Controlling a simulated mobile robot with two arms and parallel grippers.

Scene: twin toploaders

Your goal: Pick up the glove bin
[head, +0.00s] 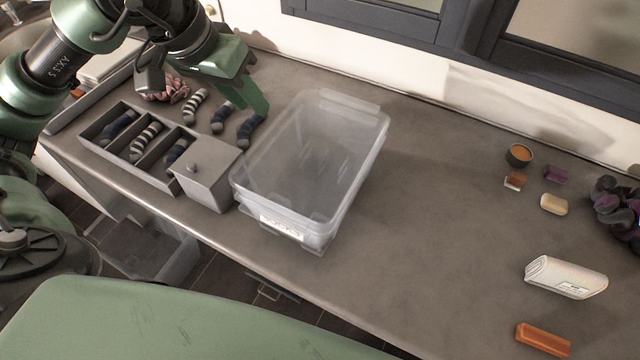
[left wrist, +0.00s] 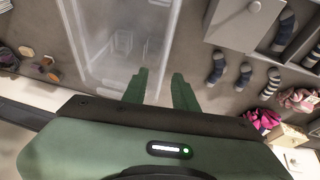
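A clear plastic bin (head: 345,185) stands open on the grey counter, with a white label (head: 282,228) on its near side. The label is too small to read surely, so I cannot tell if this is the glove bin. The bin also shows in the left wrist view (left wrist: 88,45), ahead of the fingers. A second clear container (head: 175,258) stands low, below the counter's front edge, partly hidden. My left gripper (head: 252,98) is just left of the counter bin's far end, above the counter. Its fingers are apart and empty in the left wrist view (left wrist: 158,88). My right gripper is not seen.
A grey divided tray (head: 97,132) with socks and a grey lidded box (head: 208,175) stand left of the bin. Loose socks (head: 196,104) lie behind. Soap bars, a small bowl (head: 519,155) and a white pack (head: 566,277) lie right. The counter's middle is clear.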

